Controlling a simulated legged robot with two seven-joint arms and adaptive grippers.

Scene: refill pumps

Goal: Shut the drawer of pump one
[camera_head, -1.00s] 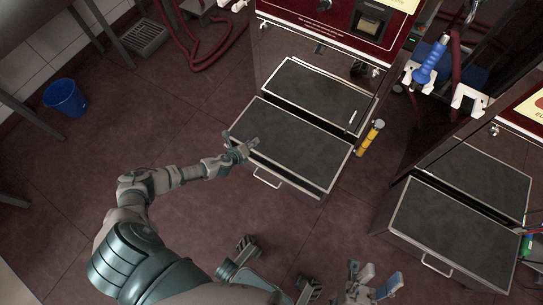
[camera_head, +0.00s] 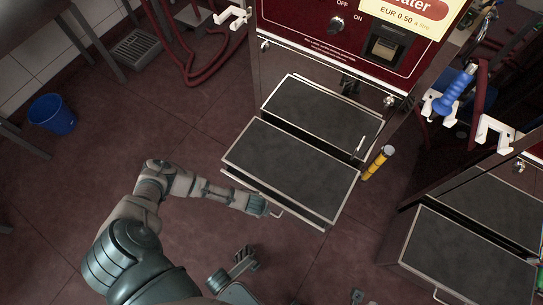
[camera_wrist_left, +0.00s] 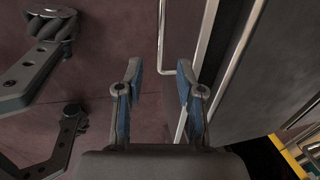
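Pump one's drawer (camera_head: 290,165), a dark-topped box with a pale metal rim, stands pulled out below a red-panelled pump (camera_head: 335,30). I take this middle pump as pump one; no number shows. The drawer handle (camera_head: 276,212) is a thin metal bar on its front. My left gripper (camera_head: 262,207) is low at the drawer front, beside the handle's left end. In the left wrist view, my left gripper (camera_wrist_left: 160,88) has its fingers apart, and the handle (camera_wrist_left: 161,40) runs ahead between them. My right gripper is out of view.
A second open drawer (camera_head: 465,255) stands at the right. A yellow cylinder (camera_head: 376,163) is beside pump one. A blue bucket (camera_head: 52,114) and a floor grate (camera_head: 137,48) are at the left. The floor left of the drawer is clear.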

